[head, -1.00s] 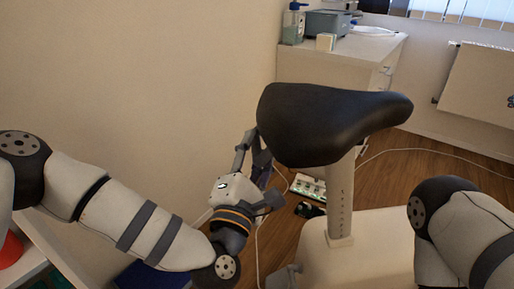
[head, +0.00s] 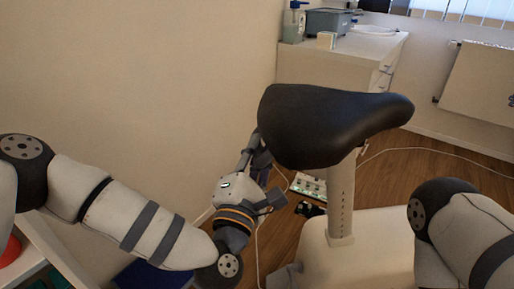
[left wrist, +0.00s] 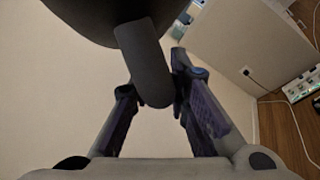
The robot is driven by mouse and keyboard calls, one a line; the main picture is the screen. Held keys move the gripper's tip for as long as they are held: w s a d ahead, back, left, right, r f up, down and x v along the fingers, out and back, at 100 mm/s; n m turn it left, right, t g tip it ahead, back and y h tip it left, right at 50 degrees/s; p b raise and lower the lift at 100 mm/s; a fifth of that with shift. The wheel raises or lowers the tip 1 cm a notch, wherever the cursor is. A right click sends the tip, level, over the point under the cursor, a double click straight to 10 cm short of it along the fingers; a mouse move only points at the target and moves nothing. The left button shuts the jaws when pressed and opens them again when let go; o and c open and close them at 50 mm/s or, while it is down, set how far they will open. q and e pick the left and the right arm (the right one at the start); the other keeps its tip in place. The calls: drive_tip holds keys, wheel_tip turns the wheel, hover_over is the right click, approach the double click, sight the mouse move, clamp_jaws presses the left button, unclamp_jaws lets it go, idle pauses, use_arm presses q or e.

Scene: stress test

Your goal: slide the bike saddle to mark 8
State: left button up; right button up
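The black bike saddle (head: 325,120) sits on top of a pale upright post (head: 341,205) with a column of small marks, too small to read. The post rises from a white base. My left gripper (head: 262,158) is at the saddle's left, wide end, its fingers partly hidden by it. In the left wrist view the saddle's dark underside (left wrist: 100,15) is at the top, and a dark grey lever (left wrist: 145,65) hangs from it. My left gripper (left wrist: 155,95) is open, a finger on each side of the lever's lower end; contact is unclear. My right gripper is out of view.
A white cabinet (head: 345,62) with a bottle and boxes stands behind. A power strip (head: 308,185) and white cables lie on the wooden floor. A wall (head: 150,80) is on the left. My right arm is at the right edge.

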use_arm(q)
drive_tip(key=o, duration=0.4)
drive_tip(key=shift+f, duration=0.1)
drive_tip(key=shift+c, duration=0.2)
drive_tip(key=v, duration=1.2)
